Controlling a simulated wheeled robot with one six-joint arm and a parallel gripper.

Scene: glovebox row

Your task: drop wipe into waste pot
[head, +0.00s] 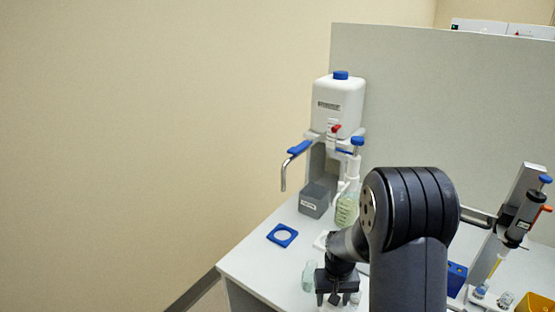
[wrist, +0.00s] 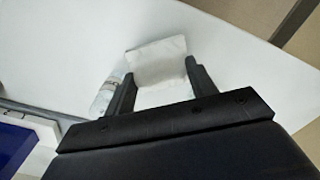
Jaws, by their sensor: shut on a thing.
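My gripper (wrist: 160,72) is shut on a white, square, cloth-like wipe (wrist: 158,60), which sits between the two fingers in the wrist view. In the head view my gripper (head: 336,297) is low over the front part of the white bench, and I cannot make out the wipe clearly there. A small grey box (head: 313,201) with a white label stands farther back on the bench, left of my arm. It may be the waste pot, but its label is too small to read. An orange bin (head: 536,303) is cut off at the lower right.
A clear vial (wrist: 104,94) is close beside the left finger; one also shows in the head view (head: 309,276). A white canister (head: 339,103), a green-tinted bottle (head: 346,208) and a pipette stand (head: 507,225) stand behind.

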